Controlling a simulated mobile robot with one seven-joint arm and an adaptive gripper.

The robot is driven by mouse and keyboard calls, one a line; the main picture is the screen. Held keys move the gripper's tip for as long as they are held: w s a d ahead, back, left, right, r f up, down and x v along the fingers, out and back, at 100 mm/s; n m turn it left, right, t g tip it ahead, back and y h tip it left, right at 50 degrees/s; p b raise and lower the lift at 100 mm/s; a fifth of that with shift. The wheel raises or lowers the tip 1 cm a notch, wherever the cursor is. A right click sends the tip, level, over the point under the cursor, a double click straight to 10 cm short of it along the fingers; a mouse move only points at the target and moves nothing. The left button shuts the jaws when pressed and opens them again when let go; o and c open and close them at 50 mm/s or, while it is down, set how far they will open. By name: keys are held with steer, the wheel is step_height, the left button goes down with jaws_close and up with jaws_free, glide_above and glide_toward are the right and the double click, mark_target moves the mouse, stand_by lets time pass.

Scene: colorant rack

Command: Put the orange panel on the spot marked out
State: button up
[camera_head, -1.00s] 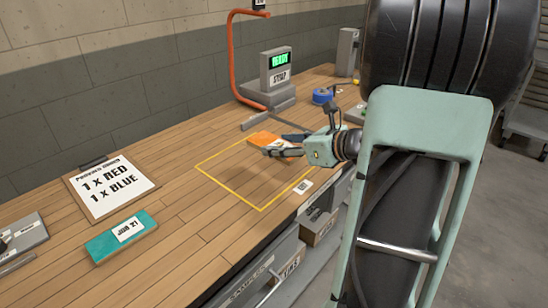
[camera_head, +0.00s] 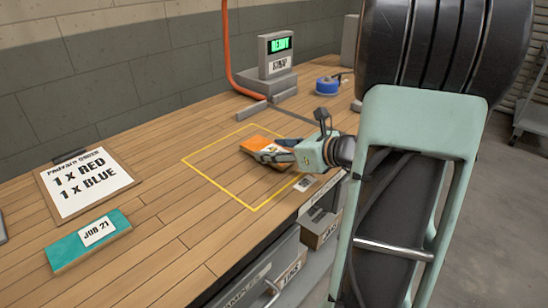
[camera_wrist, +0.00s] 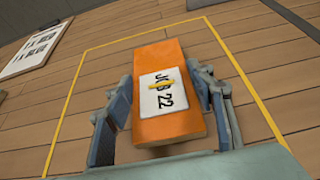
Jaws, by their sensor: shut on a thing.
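The orange panel (camera_head: 262,148), with a white label reading JOB 22, is inside the yellow outlined square (camera_head: 222,193) on the wooden bench. In the wrist view the orange panel (camera_wrist: 166,92) lies between the two fingers of my gripper (camera_wrist: 166,118), which is shut on its sides. My gripper (camera_head: 276,154) reaches in from the right in the head view. The yellow outline (camera_wrist: 78,92) surrounds the panel in the wrist view. Whether the panel touches the bench or is just above it, I cannot tell. The fingers hide part of it.
A teal panel labelled JOB 21 (camera_head: 90,240) and an order board (camera_head: 84,184) lie to the left. A green-screened device (camera_head: 277,58), an orange-red hose (camera_head: 227,60) and a blue roll (camera_head: 327,85) are at the back. Drawers (camera_head: 262,275) are under the front edge.

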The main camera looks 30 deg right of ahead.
steer(key=shift+f, duration=0.4)
steer(key=shift+f, duration=0.1)
steer(key=o, duration=1.3)
steer(key=p+v, duration=0.2)
steer(key=v, duration=1)
steer(key=shift+p, duration=0.3)
